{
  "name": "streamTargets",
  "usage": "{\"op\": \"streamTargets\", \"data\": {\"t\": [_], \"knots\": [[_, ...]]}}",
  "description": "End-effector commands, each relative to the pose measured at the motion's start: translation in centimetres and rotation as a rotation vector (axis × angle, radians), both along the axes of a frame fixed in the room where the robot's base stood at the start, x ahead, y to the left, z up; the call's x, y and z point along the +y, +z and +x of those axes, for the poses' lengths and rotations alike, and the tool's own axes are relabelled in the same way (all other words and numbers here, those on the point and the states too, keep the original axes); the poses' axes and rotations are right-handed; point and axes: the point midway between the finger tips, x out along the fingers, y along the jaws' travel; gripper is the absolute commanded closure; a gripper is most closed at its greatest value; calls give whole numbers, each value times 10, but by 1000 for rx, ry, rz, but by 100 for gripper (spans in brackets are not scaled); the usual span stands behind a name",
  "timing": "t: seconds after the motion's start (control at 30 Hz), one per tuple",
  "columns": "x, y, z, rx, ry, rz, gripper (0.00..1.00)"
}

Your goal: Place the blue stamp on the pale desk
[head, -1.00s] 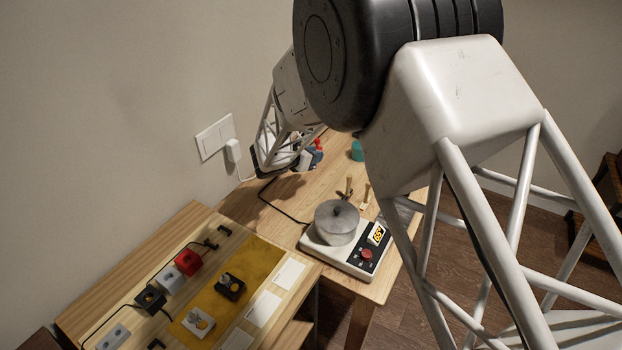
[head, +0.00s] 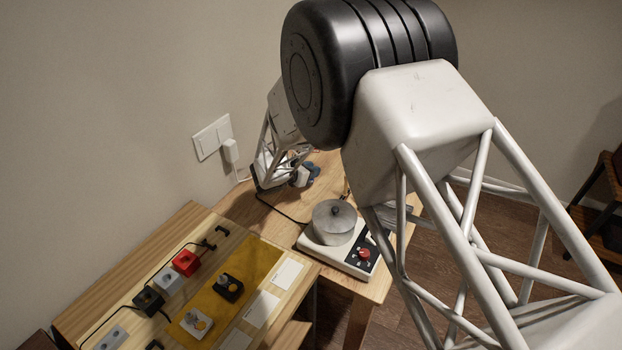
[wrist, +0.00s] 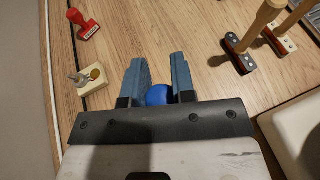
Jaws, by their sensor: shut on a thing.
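The blue stamp (wrist: 158,95) shows in the wrist view as a rounded blue knob between the two blue-grey fingers of my gripper (wrist: 157,78). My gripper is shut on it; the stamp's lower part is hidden. In the head view my gripper (head: 306,175) is over the far left part of a light wooden table (head: 243,207), and the stamp cannot be made out. A second light wooden desk (head: 165,240) stands nearer, at the lower left. The frames do not settle which of the two is the pale desk.
A red stamp (wrist: 88,28) and a small block with a metal piece (wrist: 88,80) lie left of my gripper. Two wooden-handled tools (wrist: 240,52) stand right. A pot (head: 334,222) sits on a white hot plate. The near desk carries several small blocks and a yellow mat (head: 258,262).

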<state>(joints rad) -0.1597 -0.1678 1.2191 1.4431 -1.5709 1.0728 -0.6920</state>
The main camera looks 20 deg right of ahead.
Motion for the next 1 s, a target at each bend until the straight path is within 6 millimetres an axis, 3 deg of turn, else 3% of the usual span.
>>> {"op": "streamTargets", "data": {"t": [0.17, 0.53, 1.0], "knots": [[0, -3, 0, 1, 0, 0, 99], [0, -36, 0, 0, -1, 0, 99], [0, -40, 0, 0, 0, 0, 99]]}}
